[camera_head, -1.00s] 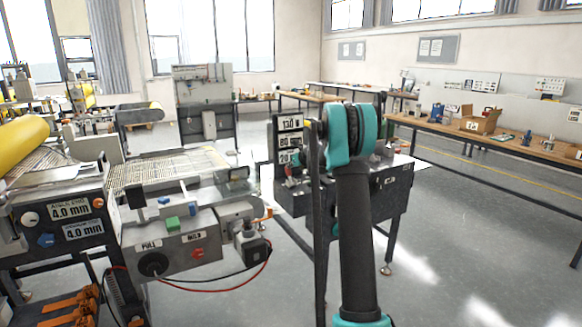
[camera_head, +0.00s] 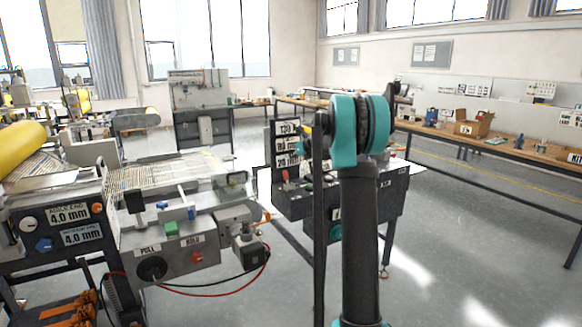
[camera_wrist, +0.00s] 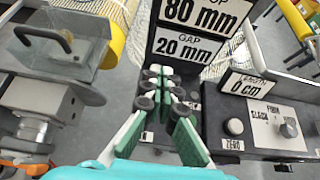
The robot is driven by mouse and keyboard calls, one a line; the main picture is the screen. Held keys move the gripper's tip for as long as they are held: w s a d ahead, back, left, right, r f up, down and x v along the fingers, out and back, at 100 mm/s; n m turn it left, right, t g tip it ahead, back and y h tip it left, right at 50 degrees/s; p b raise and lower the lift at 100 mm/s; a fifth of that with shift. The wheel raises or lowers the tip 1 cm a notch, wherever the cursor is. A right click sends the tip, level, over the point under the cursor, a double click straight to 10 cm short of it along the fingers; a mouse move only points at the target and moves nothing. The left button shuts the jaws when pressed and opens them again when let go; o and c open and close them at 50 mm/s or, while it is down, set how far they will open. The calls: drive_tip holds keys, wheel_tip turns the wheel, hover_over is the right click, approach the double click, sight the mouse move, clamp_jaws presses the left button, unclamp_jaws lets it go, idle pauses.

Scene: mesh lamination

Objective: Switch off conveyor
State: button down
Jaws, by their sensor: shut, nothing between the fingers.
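The conveyor (camera_head: 150,177) with a mesh-like belt is at the left of the head view. Its front panel (camera_head: 195,243) has a black knob (camera_head: 152,268), a red control (camera_head: 197,257) and a green block (camera_head: 171,228). A second dark control stand (camera_head: 390,195) is behind my arm. The wrist view shows its signs (camera_wrist: 190,45), a white round button (camera_wrist: 234,127) and a knob on a white plate (camera_wrist: 288,130). My gripper (camera_wrist: 166,85) is shut and empty in front of the signs. It appears apart from the buttons. Which control stops the conveyor is unclear.
A long workbench (camera_head: 500,152) with boxes and tools runs along the right wall. A grey cabinet (camera_head: 200,95) stands at the back. Black and red cables (camera_head: 225,290) hang below the conveyor panel. The floor at right is open.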

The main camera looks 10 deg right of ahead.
drive_tip(key=shift+s+d+r, duration=0.1)
drive_tip(key=shift+s+r, duration=0.15)
drive_tip(key=shift+r, duration=0.65)
drive_tip(key=shift+s+d+r, duration=0.1)
drive_tip(key=shift+s+r, duration=0.1)
drive_tip(key=shift+r, duration=0.65)
